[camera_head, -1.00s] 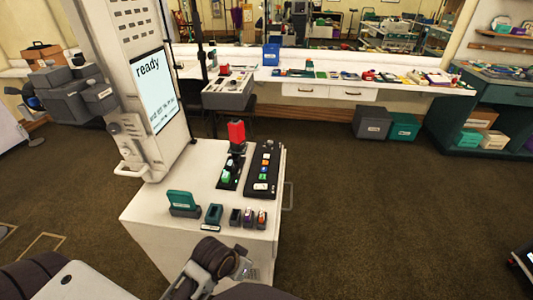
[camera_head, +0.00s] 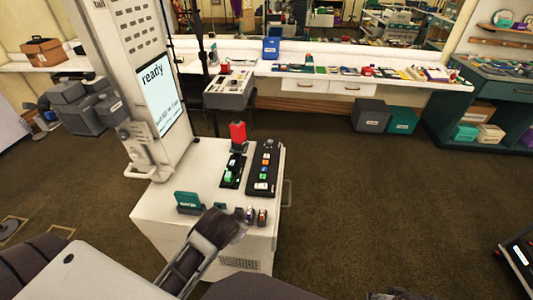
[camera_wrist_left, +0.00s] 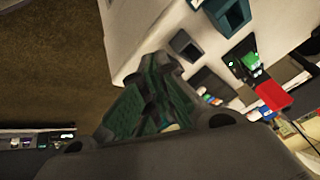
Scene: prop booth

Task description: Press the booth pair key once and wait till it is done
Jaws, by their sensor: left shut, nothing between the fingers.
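A white cabinet (camera_head: 165,205) carries a column with a screen (camera_head: 160,95) that reads "ready". On its top is a black key strip (camera_head: 263,168) with several coloured keys. Beside it is a black panel with a green key (camera_head: 230,175) and a red block (camera_head: 237,132) behind it. The key labels are too small to read, so I cannot tell which is the pair key. My left gripper (camera_head: 232,220) is over the cabinet's front edge, shut and empty. In the left wrist view its fingers (camera_wrist_left: 150,105) point toward the cabinet, apart from the green key (camera_wrist_left: 252,60).
A teal holder (camera_head: 187,200) and small holders (camera_head: 256,215) line the cabinet's front edge, partly hidden by my left arm. A long white counter (camera_head: 420,90) with many items runs behind. Grey and teal bins (camera_head: 371,115) stand below it.

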